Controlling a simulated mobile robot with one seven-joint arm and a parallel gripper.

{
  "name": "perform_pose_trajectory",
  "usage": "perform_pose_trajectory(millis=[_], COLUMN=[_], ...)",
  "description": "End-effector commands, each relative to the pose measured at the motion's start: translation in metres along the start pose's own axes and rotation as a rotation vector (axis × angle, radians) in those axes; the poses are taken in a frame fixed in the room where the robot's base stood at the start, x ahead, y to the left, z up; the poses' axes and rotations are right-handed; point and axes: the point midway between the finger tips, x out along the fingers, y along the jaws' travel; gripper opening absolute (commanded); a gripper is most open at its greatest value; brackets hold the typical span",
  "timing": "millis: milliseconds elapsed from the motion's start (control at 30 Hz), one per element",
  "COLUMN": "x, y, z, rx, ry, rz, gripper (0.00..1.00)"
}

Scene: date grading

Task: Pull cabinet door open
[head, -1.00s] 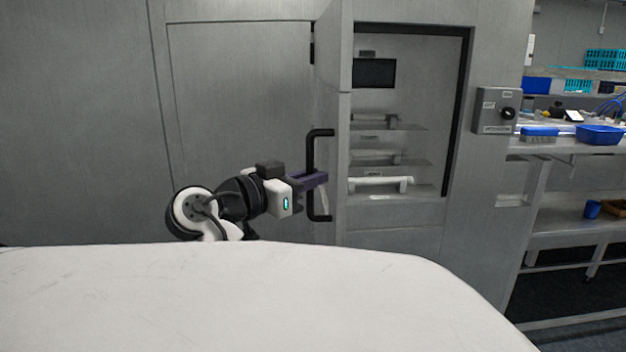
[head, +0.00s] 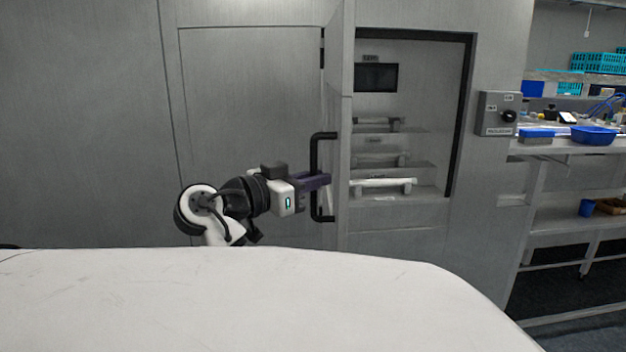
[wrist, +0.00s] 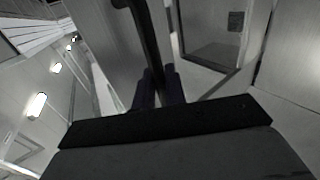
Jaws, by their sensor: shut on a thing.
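The cabinet door (head: 337,115) stands swung out, seen nearly edge-on in the head view, hinged on the left side of the opening. Its black handle (head: 315,155) is a vertical bar on the face toward my arm. My gripper (head: 322,180) is shut around the lower part of this bar. In the wrist view the two dark purple fingers (wrist: 159,86) close on the handle (wrist: 144,35) from both sides. The cabinet interior (head: 390,140) shows through the opening, with several shelves bearing pale bars. The fingertips are partly hidden by the handle in the head view.
A grey switch box (head: 497,113) is on the wall right of the opening. A white surface (head: 220,300) fills the foreground.

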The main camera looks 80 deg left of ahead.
Motion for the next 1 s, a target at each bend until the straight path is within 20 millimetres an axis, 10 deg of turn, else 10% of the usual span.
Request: perform_pose_trajectory(millis=[133, 300, 633, 1000], x=[0.002, 0.001, -0.004, -0.075], y=[-0.001, -0.001, -0.001, -0.002], z=[-0.004, -0.003, -0.001, 0.003], rx=[0.001, 0.001, 0.001, 0.002], ry=[0.007, 0.006, 0.004, 0.004], rz=[-0.004, -0.004, -0.004, -0.01], gripper=[0.0, 0.3, 0.3, 0.3])
